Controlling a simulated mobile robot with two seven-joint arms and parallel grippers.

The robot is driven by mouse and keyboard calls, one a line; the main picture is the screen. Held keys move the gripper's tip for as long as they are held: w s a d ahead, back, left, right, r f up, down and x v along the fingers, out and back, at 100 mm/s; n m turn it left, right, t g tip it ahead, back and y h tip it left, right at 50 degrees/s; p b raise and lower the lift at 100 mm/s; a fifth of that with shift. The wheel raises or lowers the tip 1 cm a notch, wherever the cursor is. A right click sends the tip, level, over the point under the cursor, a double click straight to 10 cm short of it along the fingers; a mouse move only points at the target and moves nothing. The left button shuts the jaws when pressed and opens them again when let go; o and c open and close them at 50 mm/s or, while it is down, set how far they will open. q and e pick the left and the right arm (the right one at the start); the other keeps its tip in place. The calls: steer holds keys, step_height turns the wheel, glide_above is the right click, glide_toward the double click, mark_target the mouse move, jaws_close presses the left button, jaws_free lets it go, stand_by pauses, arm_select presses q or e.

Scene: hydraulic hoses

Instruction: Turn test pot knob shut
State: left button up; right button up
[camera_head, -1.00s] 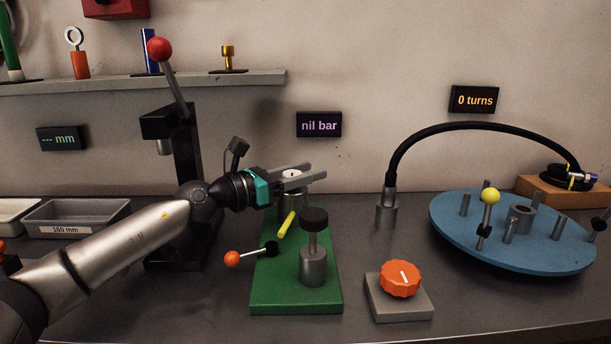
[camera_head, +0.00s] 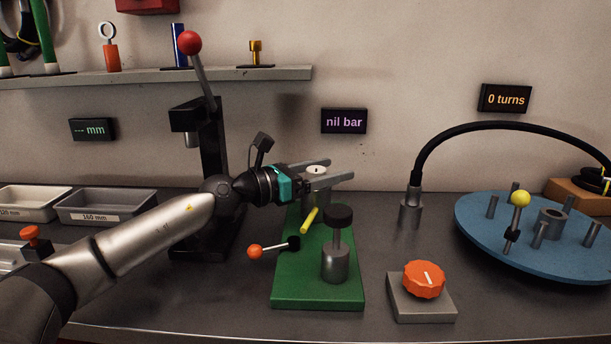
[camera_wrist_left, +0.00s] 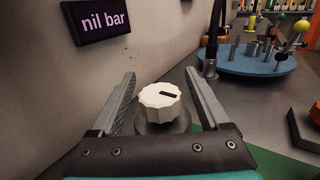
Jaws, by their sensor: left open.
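A white ribbed knob (camera_wrist_left: 160,97) with a black mark on its top sits on a round grey body in the left wrist view. In the head view the knob (camera_head: 316,170) is at the far end of the green base (camera_head: 290,290), partly hidden by my gripper. My left gripper (camera_head: 342,169) is open, with its fingers on either side of the knob. In the left wrist view both fingers (camera_wrist_left: 160,76) stand apart from the knob, with gaps on each side. My right gripper is not in view.
The green base also carries a black-capped post (camera_head: 338,240), a yellow handle (camera_head: 309,221) and an orange-tipped lever (camera_head: 268,249). An orange knob (camera_head: 424,279) on a grey block stands to the right. A "nil bar" display (camera_head: 344,121) hangs behind. A blue turntable (camera_head: 500,240) is at right.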

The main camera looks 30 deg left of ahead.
mark_target(308, 176)
arm_select(q)
steer(key=shift+s+a+f, duration=0.1)
steer(key=shift+s+a, duration=0.15)
steer(key=shift+s, duration=0.2)
steer(key=shift+b+v, duration=0.4)
steer(key=shift+v, duration=1.65)
steer(key=shift+s, duration=0.3)
steer(key=shift+s+a, duration=0.15)
steer(key=shift+s, duration=0.1)
steer(key=p+v, duration=0.2)
steer(key=v, duration=0.7)
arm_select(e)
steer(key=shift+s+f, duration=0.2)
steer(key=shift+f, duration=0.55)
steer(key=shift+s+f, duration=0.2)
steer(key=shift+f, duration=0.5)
